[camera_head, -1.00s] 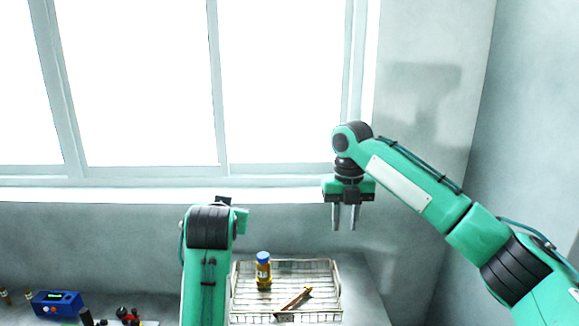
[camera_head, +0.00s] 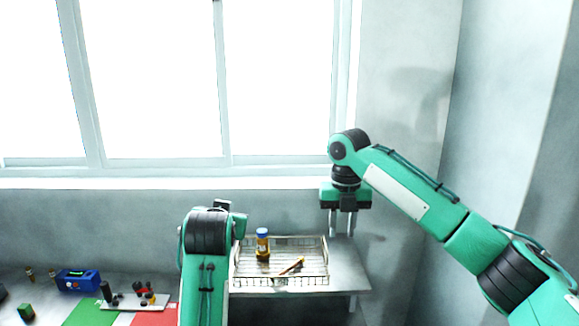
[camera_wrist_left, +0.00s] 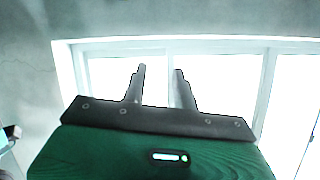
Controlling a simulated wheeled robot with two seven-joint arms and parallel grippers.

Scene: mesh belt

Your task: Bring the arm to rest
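My right gripper (camera_head: 342,234) hangs with its fingers pointing down in front of the wall, up and to the right of the wire basket in the head view. Its fingers are apart with nothing between them. My left arm (camera_head: 206,262) rises at the lower middle of the head view, and its fingers cannot be made out there. In the left wrist view my left gripper (camera_wrist_left: 160,70) has its two fingers apart and empty, against the bright window.
A wire basket (camera_head: 282,281) on the table holds a blue-capped jar (camera_head: 262,244) and a thin brown item (camera_head: 291,266). At left are a blue device (camera_head: 78,281), a green block (camera_head: 26,312), a tray of small parts (camera_head: 133,301), and green (camera_head: 88,314) and red (camera_head: 155,318) areas.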

